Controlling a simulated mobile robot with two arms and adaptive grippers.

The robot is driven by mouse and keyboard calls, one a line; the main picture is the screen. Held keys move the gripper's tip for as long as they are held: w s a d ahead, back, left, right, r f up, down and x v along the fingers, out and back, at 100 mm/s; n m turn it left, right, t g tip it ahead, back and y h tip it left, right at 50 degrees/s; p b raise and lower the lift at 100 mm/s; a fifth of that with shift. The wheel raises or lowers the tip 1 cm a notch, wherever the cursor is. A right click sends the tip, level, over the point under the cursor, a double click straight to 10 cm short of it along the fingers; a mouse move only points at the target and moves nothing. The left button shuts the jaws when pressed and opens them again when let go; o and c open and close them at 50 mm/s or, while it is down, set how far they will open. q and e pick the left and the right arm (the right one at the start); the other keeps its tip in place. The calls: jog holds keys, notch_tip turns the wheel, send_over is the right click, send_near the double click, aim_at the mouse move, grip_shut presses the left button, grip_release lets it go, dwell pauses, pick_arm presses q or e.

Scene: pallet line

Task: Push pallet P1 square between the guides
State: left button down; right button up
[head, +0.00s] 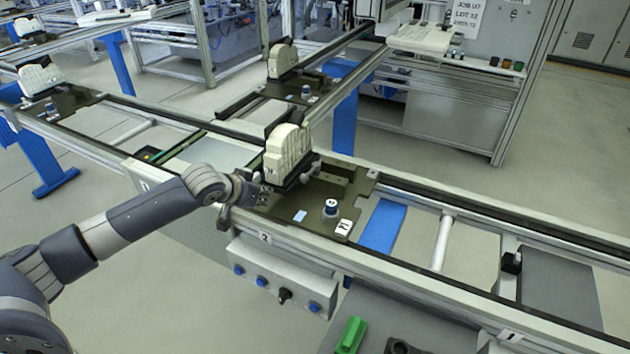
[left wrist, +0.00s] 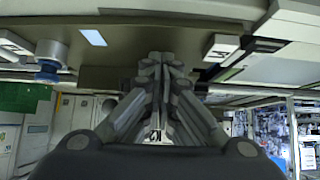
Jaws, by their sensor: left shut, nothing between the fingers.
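The pallet I take to be P1 (head: 320,192) is a dark olive plate on the near conveyor line, with a cream casting (head: 287,152), a blue-topped knob (head: 331,207) and a white tag (head: 343,228) too small to read surely. My left gripper (head: 258,194) is shut and empty at the pallet's left end, near the casting; I cannot tell whether it touches. In the left wrist view the shut fingers (left wrist: 160,62) point at the dark plate (left wrist: 125,50), and the blue knob (left wrist: 48,62) shows at left. The conveyor rails (head: 480,208) run along both long sides. My right gripper is out of view.
A button box (head: 275,279) hangs on the near rail below the pallet. Another loaded pallet (head: 298,87) stands on the branch line behind, and one (head: 60,103) at far left. The line right of the pallet is open, with a blue panel (head: 383,226) and a crossbar (head: 442,243).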

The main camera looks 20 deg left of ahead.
pick_arm(q)
jog(key=shift+w+r, duration=0.2)
jog(key=shift+w, duration=0.35)
jog(key=shift+w+d+f, duration=0.1)
jog(key=shift+w+d, duration=0.05)
jog(key=shift+w, duration=0.1)
jog(key=shift+f, duration=0.1)
